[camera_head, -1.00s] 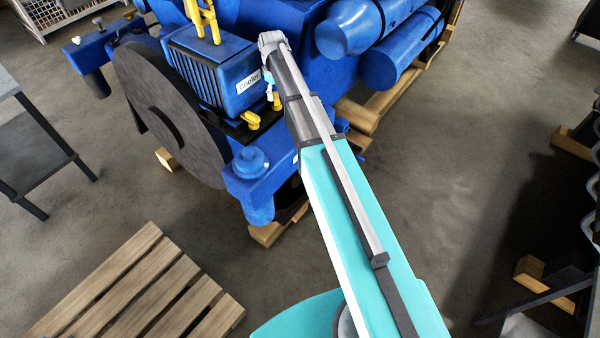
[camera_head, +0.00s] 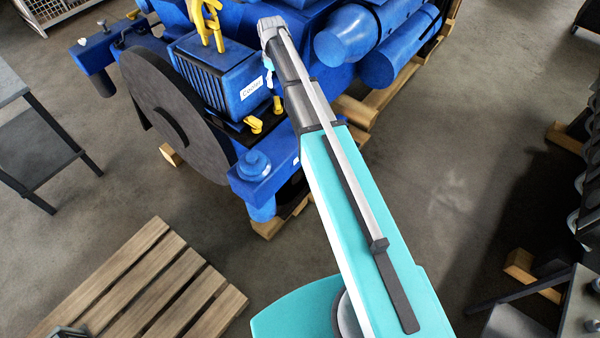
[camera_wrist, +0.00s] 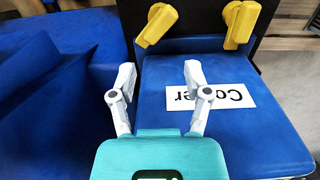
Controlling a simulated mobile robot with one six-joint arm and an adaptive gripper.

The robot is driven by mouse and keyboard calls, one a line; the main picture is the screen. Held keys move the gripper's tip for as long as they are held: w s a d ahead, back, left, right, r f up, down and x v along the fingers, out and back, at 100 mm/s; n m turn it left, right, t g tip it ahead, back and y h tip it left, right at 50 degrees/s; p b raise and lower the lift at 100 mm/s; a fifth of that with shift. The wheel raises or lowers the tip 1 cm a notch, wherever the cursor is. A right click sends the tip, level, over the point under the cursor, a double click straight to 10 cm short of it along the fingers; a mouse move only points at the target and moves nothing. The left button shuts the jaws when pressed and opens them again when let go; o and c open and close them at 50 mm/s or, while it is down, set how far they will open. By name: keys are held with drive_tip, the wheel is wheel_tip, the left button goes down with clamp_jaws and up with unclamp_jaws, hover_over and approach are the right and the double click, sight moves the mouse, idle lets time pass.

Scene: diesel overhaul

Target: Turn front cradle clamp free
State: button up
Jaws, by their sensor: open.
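Two yellow cradle clamps stand beside the blue cooler (camera_head: 212,75), which has a white label. In the head view, one clamp (camera_head: 253,124) is nearer the camera and the other (camera_head: 277,105) is farther right. I cannot tell for certain which is the front one. In the wrist view, the clamps, left (camera_wrist: 157,25) and right (camera_wrist: 240,24), sit at the top edge on a dark strip. My gripper (camera_wrist: 160,74) is open and empty, over the cooler's edge and apart from both clamps. Its fingers are mostly hidden in the head view.
The blue engine (camera_head: 350,35) rises behind my arm, with a dark flywheel disc (camera_head: 165,120) at its left. A yellow looped fitting (camera_head: 207,22) stands on the cooler. A wooden pallet (camera_head: 140,285) lies front left; a dark table (camera_head: 35,145) stands left. Floor at right is partly free.

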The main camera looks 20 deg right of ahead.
drive_tip(key=shift+r+p, duration=1.8)
drive_tip(key=shift+r, duration=0.3)
drive_tip(key=s+f+m+b, duration=0.3)
drive_tip(key=s+f+b, duration=0.8)
drive_tip(key=s, duration=0.3)
drive_tip(key=s+f+m+b, duration=0.4)
drive_tip(key=s+f+b, duration=0.8)
drive_tip(key=s, duration=0.3)
drive_tip(key=shift+d, duration=0.15)
drive_tip(key=shift+r, duration=0.1)
drive_tip(key=shift+s, duration=0.25)
drive_tip(key=shift+c, duration=0.4)
drive_tip(key=shift+d, duration=0.2)
